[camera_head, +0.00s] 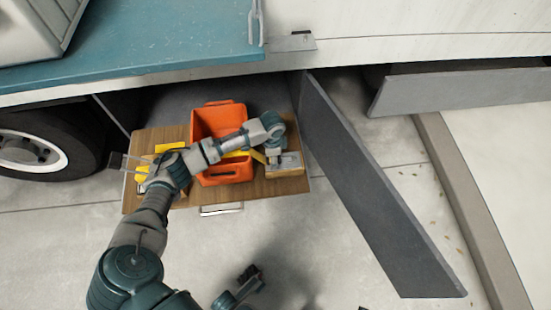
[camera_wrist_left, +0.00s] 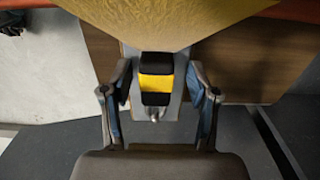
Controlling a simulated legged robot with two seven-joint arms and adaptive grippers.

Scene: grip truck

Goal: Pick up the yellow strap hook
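My left arm reaches over the wooden drawer board, and its left gripper (camera_head: 273,157) points down at the board's right part, beside the orange crate. In the left wrist view the left gripper (camera_wrist_left: 159,105) is open, with one finger on each side of a small black-and-yellow piece (camera_wrist_left: 156,82) with a metal end, which looks like the strap hook. Gaps show between the fingers and this piece. A broad yellow surface (camera_wrist_left: 165,20), perhaps the strap, fills the top of that view. In the head view a yellow strip (camera_head: 238,154) shows by the arm.
The orange crate (camera_head: 205,123) stands on the wooden board (camera_head: 135,190). Other yellow items lie at the board's left. A grey hinged panel (camera_head: 375,190) slants down on the right. A truck wheel (camera_head: 35,150) is at the left. The paved floor in front is mostly open.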

